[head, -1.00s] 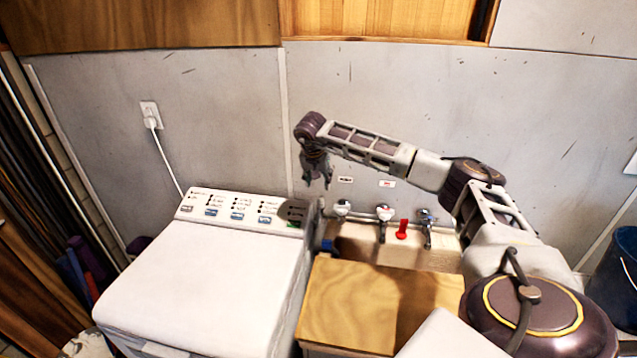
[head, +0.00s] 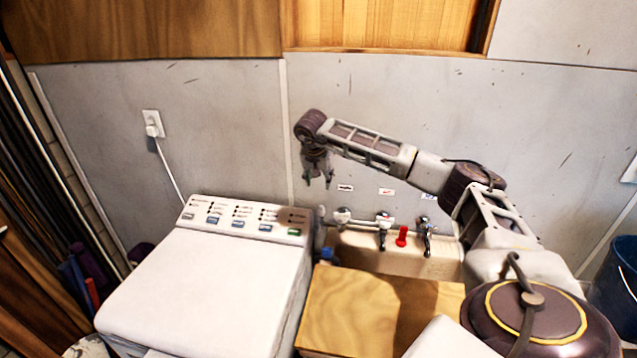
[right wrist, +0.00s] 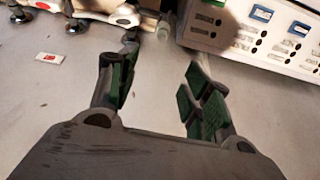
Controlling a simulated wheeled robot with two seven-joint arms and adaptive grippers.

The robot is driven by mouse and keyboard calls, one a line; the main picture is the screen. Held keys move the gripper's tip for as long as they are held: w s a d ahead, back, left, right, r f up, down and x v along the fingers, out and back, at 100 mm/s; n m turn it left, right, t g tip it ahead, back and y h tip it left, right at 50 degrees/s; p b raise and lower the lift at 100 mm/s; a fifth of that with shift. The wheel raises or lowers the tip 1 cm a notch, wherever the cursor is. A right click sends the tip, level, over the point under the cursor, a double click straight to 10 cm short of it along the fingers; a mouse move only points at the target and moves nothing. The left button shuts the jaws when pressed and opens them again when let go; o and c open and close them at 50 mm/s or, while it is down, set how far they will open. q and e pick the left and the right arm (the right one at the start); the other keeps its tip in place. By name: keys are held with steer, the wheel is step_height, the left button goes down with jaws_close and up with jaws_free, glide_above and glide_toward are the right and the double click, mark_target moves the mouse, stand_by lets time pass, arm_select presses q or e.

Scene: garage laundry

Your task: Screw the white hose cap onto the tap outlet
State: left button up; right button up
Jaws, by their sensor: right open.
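My right gripper (head: 317,184) is open and empty in front of the wall, above the left end of the tap row. The right wrist view shows its two green-padded fingers (right wrist: 160,88) apart with bare wall between them. Three taps stand in a row: a left tap (head: 342,217), a middle tap (head: 384,222) and a right tap (head: 425,230). A small pale, rounded piece (right wrist: 163,32) shows beyond the fingertips in the right wrist view; I cannot tell whether it is the white hose cap. My left gripper is out of view.
A white washing machine (head: 210,280) with a control panel stands left of the taps. A red object (head: 402,236) sits between the middle and right taps. A wooden board (head: 350,310) lies in front. A blue bucket (head: 620,275) is at the right.

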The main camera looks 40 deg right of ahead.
steer(key=shift+r, duration=1.15)
steer(key=shift+f, duration=0.1)
